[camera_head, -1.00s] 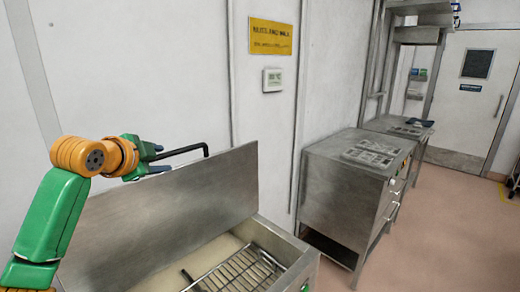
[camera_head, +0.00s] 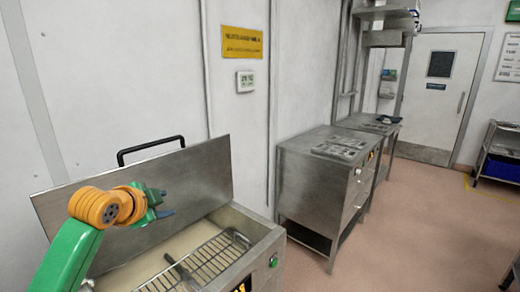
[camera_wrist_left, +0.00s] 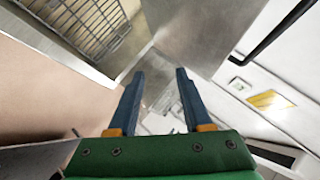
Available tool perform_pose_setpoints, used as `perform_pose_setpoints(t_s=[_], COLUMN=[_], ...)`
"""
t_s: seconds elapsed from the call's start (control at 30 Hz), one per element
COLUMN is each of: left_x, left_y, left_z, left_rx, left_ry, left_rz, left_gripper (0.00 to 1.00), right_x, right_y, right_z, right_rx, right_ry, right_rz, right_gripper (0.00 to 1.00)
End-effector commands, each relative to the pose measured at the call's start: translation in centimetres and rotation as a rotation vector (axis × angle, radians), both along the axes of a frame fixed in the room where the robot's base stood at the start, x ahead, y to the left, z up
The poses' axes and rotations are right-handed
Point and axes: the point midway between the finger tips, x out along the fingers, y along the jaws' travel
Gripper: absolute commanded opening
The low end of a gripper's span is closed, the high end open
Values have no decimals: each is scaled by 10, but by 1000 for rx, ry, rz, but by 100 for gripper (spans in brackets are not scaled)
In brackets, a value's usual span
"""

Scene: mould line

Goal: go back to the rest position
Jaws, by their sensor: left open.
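My left gripper (camera_head: 164,202) is in front of the raised metal lid (camera_head: 190,175) of the steel tank (camera_head: 262,240), at the left in the head view. In the left wrist view its two blue fingers (camera_wrist_left: 158,80) are spread apart with nothing between them. The lid's black handle (camera_head: 150,149) is clear of the gripper. A wire rack (camera_head: 205,262) lies in the tank and also shows in the left wrist view (camera_wrist_left: 85,22). My right gripper is in neither view.
A steel cabinet (camera_head: 312,190) with flat moulds on top stands to the right of the tank. A second bench (camera_head: 368,123) stands behind it. A white door (camera_head: 440,90) is at the back. A trolley with a blue bin (camera_head: 502,168) is at the far right. The floor between is clear.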

Motion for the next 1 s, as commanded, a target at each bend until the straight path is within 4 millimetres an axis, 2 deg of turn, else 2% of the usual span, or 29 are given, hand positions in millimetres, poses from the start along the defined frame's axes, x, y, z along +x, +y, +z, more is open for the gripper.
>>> perform_pose_setpoints(t_s=[0.03, 0.17, 0.27, 0.3, 0.37, 0.4, 0.5, 0.6, 0.7, 1.0], left_x=[-4, -24, -51, -68, -98, -120, -171, -214, -252, -351], left_y=[-8, -29, -48, -56, -67, -72, -79, -80, -79, -62], left_z=[-20, -78, -130, -154, -190, -211, -248, -271, -285, -300], left_rx=[-12, -63, -122, -155, -213, -252, -340, -404, -453, -538], left_ry=[30, 115, 198, 239, 305, 348, 438, 506, 560, 675], left_rz=[-2, 10, 38, 57, 102, 138, 243, 346, 449, 758], left_gripper=[50, 50, 50, 50, 50, 50, 50, 50, 50, 50], right_x=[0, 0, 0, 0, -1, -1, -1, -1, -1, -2], right_y=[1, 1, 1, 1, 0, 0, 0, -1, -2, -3], right_z=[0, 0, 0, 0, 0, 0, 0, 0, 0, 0], right_rx=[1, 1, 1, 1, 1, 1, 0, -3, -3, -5], right_ry=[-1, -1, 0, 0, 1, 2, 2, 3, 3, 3], right_rz=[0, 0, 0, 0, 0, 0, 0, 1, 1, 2], right_gripper=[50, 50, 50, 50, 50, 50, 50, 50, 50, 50])
